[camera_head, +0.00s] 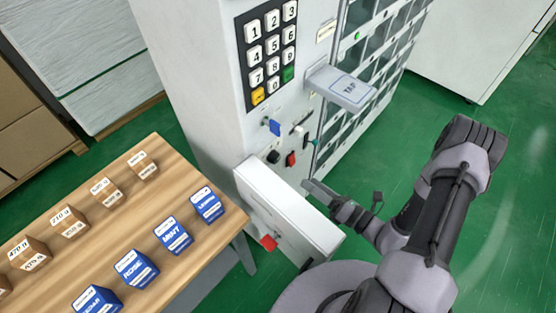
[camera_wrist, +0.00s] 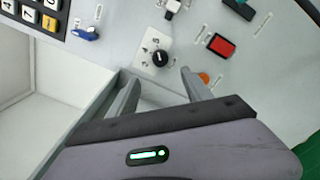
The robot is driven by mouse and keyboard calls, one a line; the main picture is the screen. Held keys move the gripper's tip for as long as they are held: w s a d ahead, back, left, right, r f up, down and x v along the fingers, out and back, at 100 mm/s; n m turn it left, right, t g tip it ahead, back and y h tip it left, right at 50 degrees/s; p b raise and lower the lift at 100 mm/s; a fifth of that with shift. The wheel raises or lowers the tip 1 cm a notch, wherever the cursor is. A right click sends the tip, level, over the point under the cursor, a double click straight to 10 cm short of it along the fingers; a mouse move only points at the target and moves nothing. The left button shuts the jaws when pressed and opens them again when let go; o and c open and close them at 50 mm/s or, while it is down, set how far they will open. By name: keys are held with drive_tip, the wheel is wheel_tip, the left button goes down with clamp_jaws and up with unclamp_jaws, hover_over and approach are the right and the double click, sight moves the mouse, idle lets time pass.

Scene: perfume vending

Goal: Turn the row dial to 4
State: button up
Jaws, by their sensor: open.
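The row dial is a round black knob on a white plate with printed numbers (camera_wrist: 160,58), in the upper middle of the wrist view. A light mark shows on the knob, but the number it points at is too small to tell. In the head view the dial (camera_head: 273,157) is a small dark knob low on the machine's front. My gripper (camera_wrist: 158,77) is open and empty, its fingertips below and to either side of the dial, apart from it. In the head view my gripper (camera_head: 310,186) is beside the white box, right of the dial.
Near the dial are a red switch (camera_wrist: 221,44), an orange button (camera_wrist: 204,78) and a blue key (camera_wrist: 86,33). The keypad (camera_head: 267,52) is above. A wooden table (camera_head: 130,200) with labelled boxes stands left.

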sight(277, 160)
drive_tip(key=b+x, duration=0.2)
drive_tip(key=x, duration=1)
drive_tip(key=shift+w+a, duration=0.2)
drive_tip(key=shift+a, duration=0.1)
clamp_jaws()
